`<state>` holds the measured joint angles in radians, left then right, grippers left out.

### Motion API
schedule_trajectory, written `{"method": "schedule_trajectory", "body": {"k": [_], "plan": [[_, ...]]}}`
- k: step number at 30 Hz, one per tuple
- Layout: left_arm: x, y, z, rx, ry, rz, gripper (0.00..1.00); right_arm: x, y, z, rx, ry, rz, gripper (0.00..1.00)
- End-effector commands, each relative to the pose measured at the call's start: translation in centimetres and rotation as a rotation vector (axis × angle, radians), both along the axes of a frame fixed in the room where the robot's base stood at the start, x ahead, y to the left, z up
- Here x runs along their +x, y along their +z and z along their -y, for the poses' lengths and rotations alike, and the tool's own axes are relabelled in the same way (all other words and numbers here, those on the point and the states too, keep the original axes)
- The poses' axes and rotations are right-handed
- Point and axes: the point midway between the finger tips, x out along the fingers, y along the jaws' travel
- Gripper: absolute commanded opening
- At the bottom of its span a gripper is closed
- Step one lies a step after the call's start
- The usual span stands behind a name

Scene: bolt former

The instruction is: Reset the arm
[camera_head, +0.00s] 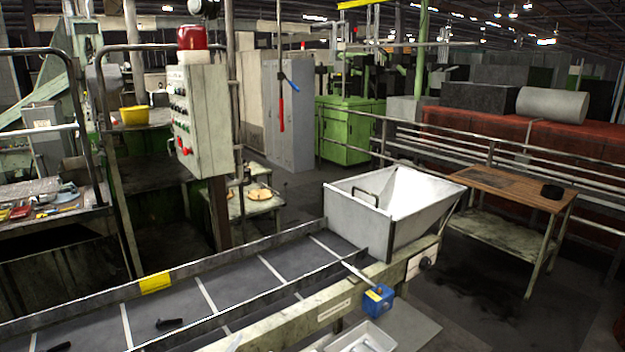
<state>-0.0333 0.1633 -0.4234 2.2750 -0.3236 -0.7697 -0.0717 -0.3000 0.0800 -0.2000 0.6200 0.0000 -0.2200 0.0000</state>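Neither of my grippers nor my arms can be made out in the head view. A conveyor with a dark belt (240,283) runs from the lower left to the middle, with light cross bars on it. A small dark part (168,323) lies on the belt, and another dark part (57,347) is at the lower left edge. A white hopper bin (357,221) stands at the belt's far right end.
A blue box (378,300) with a lever sits on the conveyor's front side. Below it is a white tray (372,329) holding pale items, cut by the frame's bottom edge. A control panel (207,122) stands behind the belt. A wooden-topped table (500,184) stands right.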

Motion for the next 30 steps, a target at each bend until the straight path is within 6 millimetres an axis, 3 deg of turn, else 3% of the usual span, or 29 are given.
{"method": "schedule_trajectory", "body": {"k": [1,3,6,9,15,21,30], "plan": [[-1.6,-2.9,-1.6,-0.024,0.041,-0.119,0.52,0.0,0.0,0.0,0.000,0.000,0.000,0.48],[-3.9,-6.6,-3.5,-0.054,0.092,-0.278,0.52,0.0,0.0,0.0,0.000,0.000,0.000,0.48],[-8.0,-11.2,-5.9,-0.089,0.162,-0.499,0.52,0.0,0.0,0.0,0.000,0.000,0.000,0.48],[-12.2,-14.6,-7.7,-0.112,0.219,-0.684,0.52,0.0,0.0,0.0,0.000,0.000,0.000,0.48],[-19.5,-18.5,-10.0,-0.137,0.298,-0.961,0.52,0.0,0.0,0.0,0.000,0.000,0.000,0.48],[-25.9,-20.4,-11.5,-0.150,0.357,-1.178,0.52,0.0,0.0,0.0,0.000,0.000,0.000,0.48],[-23.9,-30.7,-11.2,-0.142,0.357,-1.209,0.52,0.0,-2.3,0.0,0.000,0.000,0.000,0.48]]}}
